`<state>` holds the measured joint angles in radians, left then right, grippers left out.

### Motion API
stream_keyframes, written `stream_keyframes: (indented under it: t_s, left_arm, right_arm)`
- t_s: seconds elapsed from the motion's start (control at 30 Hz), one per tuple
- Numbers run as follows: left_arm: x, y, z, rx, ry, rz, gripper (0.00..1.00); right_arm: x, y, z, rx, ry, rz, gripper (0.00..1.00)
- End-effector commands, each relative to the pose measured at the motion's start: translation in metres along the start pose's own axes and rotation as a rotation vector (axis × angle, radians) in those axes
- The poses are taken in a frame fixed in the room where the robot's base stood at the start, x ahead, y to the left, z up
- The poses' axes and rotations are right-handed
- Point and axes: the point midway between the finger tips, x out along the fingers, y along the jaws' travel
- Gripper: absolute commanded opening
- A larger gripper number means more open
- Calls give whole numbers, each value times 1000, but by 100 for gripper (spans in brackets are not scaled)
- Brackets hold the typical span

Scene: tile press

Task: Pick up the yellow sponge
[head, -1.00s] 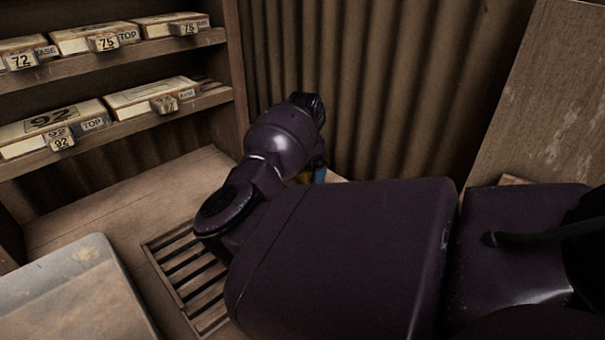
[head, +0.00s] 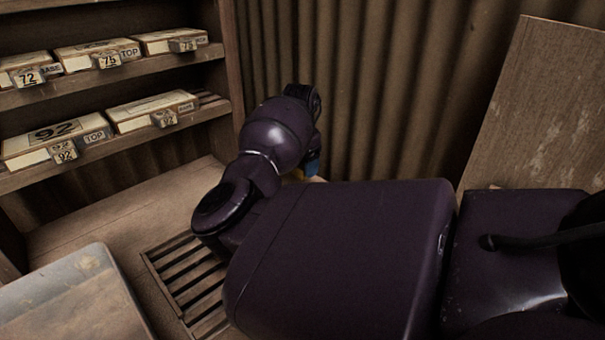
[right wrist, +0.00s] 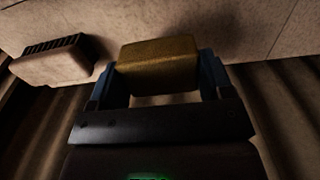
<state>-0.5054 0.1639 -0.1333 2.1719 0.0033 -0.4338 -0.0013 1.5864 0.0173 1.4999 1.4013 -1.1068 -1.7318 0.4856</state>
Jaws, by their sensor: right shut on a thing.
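The yellow sponge (right wrist: 158,66) is a block between the two blue fingers of my right gripper (right wrist: 158,78) in the right wrist view. The fingers are shut on its two sides. In the head view my right arm hides most of the sponge and the gripper; only a blue finger (head: 313,168) and a sliver of yellow show beyond the wrist. I cannot tell how far the sponge is from the surface under it. My left gripper is not in view.
A brush-like block (right wrist: 55,60) with dark bristles lies left of the gripper in the right wrist view. In the head view, shelves with labelled boxes (head: 150,110) stand at the left, a slatted rack (head: 185,275) and a grey tray (head: 70,290) below. A corrugated wall (head: 400,90) is behind.

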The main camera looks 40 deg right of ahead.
Motion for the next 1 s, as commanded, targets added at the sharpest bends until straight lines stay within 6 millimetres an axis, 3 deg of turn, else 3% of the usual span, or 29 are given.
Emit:
stream_keyframes:
  t_s: [0.03,0.2,0.5,0.7,1.0]
  left_arm:
    - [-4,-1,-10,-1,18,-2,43]
    - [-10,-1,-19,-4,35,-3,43]
    - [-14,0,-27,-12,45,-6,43]
    - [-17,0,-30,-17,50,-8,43]
    - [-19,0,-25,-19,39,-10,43]
  right_arm:
    - [-24,0,-1,0,3,-13,51]
    - [-69,0,-1,0,2,-12,51]
    - [-129,1,0,0,2,-6,51]
    - [-147,0,0,0,2,-3,51]
    - [-151,0,0,1,0,0,51]
